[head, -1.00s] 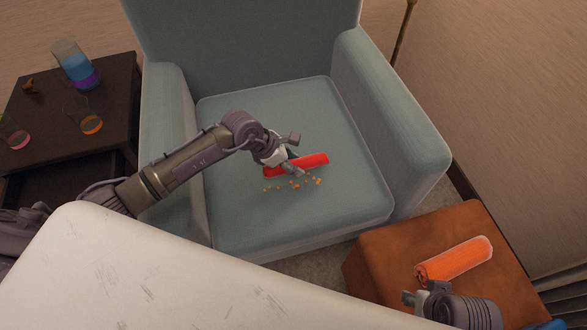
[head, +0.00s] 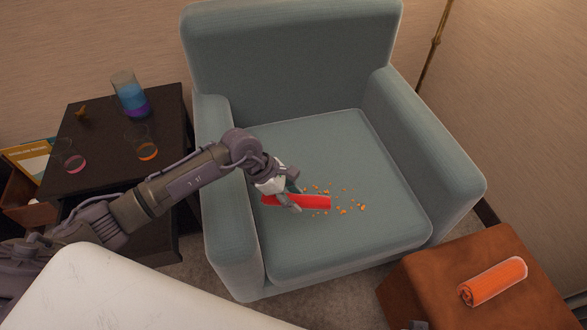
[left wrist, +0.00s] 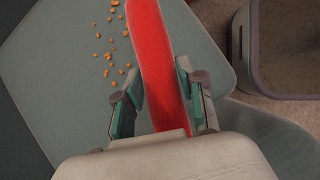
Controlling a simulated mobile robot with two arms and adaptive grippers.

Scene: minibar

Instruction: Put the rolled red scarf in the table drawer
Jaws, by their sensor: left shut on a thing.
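The rolled red scarf (head: 316,202) is held by my left gripper (head: 294,198) over the seat of the blue-grey armchair. In the left wrist view, the red scarf (left wrist: 152,45) runs lengthwise between the two fingers of my left gripper (left wrist: 163,100), and its near end is at the palm. I cannot tell how far it is above the seat. The dark side table (head: 88,170) stands left of the armchair; I cannot make out its drawer clearly. Only a small grey part of my right gripper (head: 419,325) shows at the bottom edge.
Orange crumbs (head: 343,209) lie on the seat of the armchair (head: 300,150). On the table are a blue and purple beaker (head: 131,98) and two glasses with coloured liquid (head: 147,150). An orange roll (head: 493,282) lies on a brown ottoman (head: 430,280). The armrests rise either side of the seat.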

